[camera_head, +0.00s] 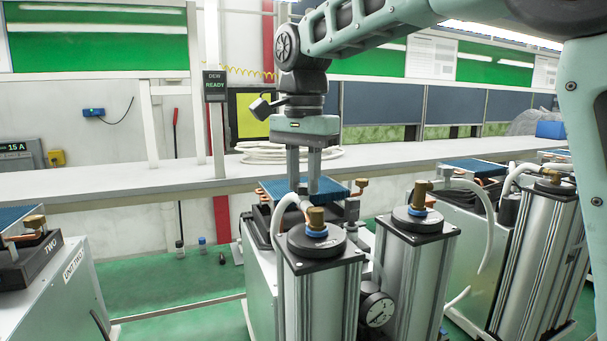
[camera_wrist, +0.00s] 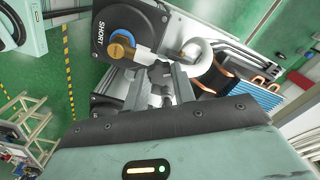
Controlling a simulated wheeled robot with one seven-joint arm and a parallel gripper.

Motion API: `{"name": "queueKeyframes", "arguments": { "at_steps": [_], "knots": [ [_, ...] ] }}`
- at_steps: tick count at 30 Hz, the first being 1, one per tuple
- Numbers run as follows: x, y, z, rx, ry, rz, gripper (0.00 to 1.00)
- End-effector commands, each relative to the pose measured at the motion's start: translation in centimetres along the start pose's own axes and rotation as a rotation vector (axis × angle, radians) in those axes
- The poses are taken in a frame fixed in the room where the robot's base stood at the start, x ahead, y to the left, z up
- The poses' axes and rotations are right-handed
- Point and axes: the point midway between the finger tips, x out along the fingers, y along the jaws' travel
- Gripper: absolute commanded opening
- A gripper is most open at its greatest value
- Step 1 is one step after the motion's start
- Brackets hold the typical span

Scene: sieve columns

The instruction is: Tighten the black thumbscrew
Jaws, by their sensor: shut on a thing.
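My gripper (camera_head: 303,186) points straight down over the middle unit, behind the front column (camera_head: 318,275). In the wrist view its two grey fingers (camera_wrist: 160,80) are close together, shut on a small dark part taken to be the black thumbscrew. The fingers cover most of that part, so its shape and how far it is screwed in cannot be seen. Beside the fingers in the wrist view is a black column cap marked SHORT, with a brass knob (camera_wrist: 121,45) on a blue ring. A white hose bends close to the fingers.
A second column (camera_head: 412,265) stands right of the front one, with a pressure gauge (camera_head: 376,309) low between them. A blue finned block (camera_head: 330,189) and copper pipes lie close behind the gripper. Similar units stand left and right. A long bench runs behind.

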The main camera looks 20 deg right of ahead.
Motion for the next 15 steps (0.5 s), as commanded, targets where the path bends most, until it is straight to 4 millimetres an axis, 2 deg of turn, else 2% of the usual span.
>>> {"name": "queueKeyframes", "arguments": {
  "at_steps": [12,13,15],
  "knots": [
    [-0.14,-0.06,-0.07,0.006,0.002,-0.005,0.03],
    [-0.14,-0.06,-0.07,0.006,0.002,-0.005,0.32],
    [-0.14,-0.05,-0.06,0.006,0.002,-0.004,0.48]
  ]
}}
